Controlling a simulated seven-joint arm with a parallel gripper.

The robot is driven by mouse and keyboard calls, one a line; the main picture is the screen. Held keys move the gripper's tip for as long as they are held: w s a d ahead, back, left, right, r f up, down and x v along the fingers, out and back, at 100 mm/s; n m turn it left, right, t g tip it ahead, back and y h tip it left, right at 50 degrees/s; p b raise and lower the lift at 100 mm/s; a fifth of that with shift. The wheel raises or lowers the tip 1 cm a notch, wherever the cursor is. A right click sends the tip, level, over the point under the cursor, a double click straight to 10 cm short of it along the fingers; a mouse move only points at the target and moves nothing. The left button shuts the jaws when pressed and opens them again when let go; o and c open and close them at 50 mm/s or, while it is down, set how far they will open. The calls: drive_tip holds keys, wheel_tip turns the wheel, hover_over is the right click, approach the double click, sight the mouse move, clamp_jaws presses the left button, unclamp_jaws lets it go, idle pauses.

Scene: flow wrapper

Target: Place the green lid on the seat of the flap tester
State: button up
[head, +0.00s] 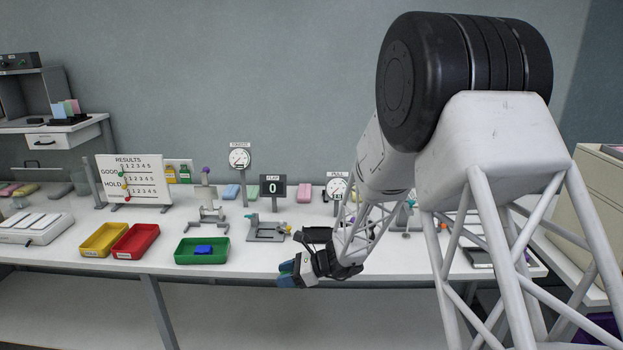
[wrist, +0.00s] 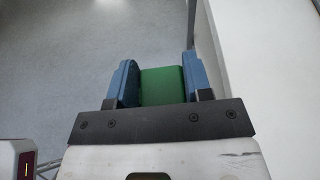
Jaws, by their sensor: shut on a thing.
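My gripper (wrist: 160,72) is shut on the green lid (wrist: 162,87), which sits between its two blue fingers in the wrist view. In the head view my gripper (head: 286,275) is at the front edge of the bench, and the lid cannot be made out there. The flap tester (head: 268,233) is a grey stand on the bench, behind my gripper, below a dark display (head: 272,187) marked FLAP that reads 0. Its seat is too small to make out clearly.
A green tray (head: 180,258) with a blue block (head: 203,250) stands left of my gripper. A red tray (head: 136,240) and a yellow tray (head: 104,239) are further left. A results board (head: 133,178) and two dial gauges stand behind. The wrist view shows floor and a white edge.

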drive_tip(key=w+d+f+m+t+h, duration=0.1)
drive_tip(key=w+d+f+m+t, duration=0.2)
drive_tip(key=d+f, duration=0.8)
drive_tip(key=w+d+f+m+t, duration=0.2)
drive_tip(key=d+f+t, duration=0.1)
drive_tip(key=d+f, duration=0.8)
drive_tip(key=w+d+f+m+t+h, duration=0.2)
drive_tip(key=w+m+h, duration=0.1)
drive_tip(key=w, duration=0.3)
drive_tip(key=w+d+f+m+t+h, duration=0.2)
drive_tip(key=w+d+f+m+t, duration=0.1)
drive_tip(key=w, duration=0.3)
drive_tip(key=shift+d+f+m+t+h, duration=0.15)
drive_tip(key=shift+d+m+t+h, duration=0.15)
drive_tip(key=shift+m+h, duration=0.15)
